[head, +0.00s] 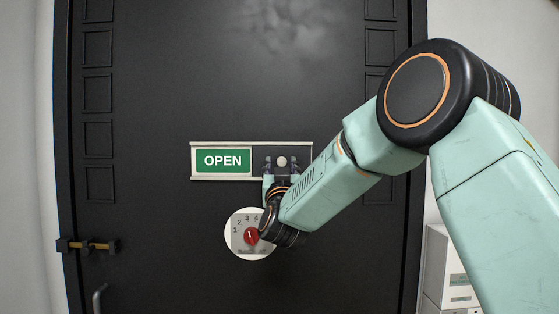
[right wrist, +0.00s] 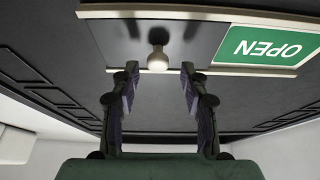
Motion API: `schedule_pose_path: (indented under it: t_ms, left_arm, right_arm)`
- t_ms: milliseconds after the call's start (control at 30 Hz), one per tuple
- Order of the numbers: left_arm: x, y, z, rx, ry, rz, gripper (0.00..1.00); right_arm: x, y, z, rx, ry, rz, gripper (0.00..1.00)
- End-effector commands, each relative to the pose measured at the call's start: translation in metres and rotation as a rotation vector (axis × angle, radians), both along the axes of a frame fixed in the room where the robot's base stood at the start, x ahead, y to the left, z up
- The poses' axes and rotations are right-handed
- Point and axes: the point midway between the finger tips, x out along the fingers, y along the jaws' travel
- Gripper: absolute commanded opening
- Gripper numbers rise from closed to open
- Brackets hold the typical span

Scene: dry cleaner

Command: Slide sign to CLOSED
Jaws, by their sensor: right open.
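The sliding sign (head: 223,144) is a metal frame on the black door, with a green panel (head: 223,160) reading OPEN at its left. A dark plate with a round pale knob (head: 281,161) covers the right part of the frame. My right gripper (head: 281,164) is at the knob, its fingers to either side in the head view. In the right wrist view the open fingers (right wrist: 158,78) point toward the knob (right wrist: 158,60), which sits between and just beyond the tips, with no visible contact. The green panel (right wrist: 262,46) shows upside down there. My left gripper is not in view.
A round white dial (head: 238,240) with a red centre and numbers sits below the sign, partly behind my right arm. A brass bolt (head: 88,245) and a handle (head: 99,298) are at the door's lower left. White boxes (head: 437,265) stand at right.

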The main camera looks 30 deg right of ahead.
Motion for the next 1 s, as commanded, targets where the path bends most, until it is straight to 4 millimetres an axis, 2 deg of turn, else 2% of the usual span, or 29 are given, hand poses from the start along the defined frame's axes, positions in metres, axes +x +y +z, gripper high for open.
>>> schedule_pose_path:
  t_ms: [400,933,1000]
  left_arm:
    - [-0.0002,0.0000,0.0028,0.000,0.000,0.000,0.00]
    - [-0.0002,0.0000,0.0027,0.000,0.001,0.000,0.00]
    - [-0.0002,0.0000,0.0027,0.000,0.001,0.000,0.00]
  right_arm:
    - [0.0060,-0.0003,0.0024,0.000,0.001,0.003,0.45]
    - [0.0057,-0.0009,0.0025,0.002,0.000,0.002,0.01]
    - [0.0058,-0.0011,0.0024,0.002,0.000,0.002,0.00]
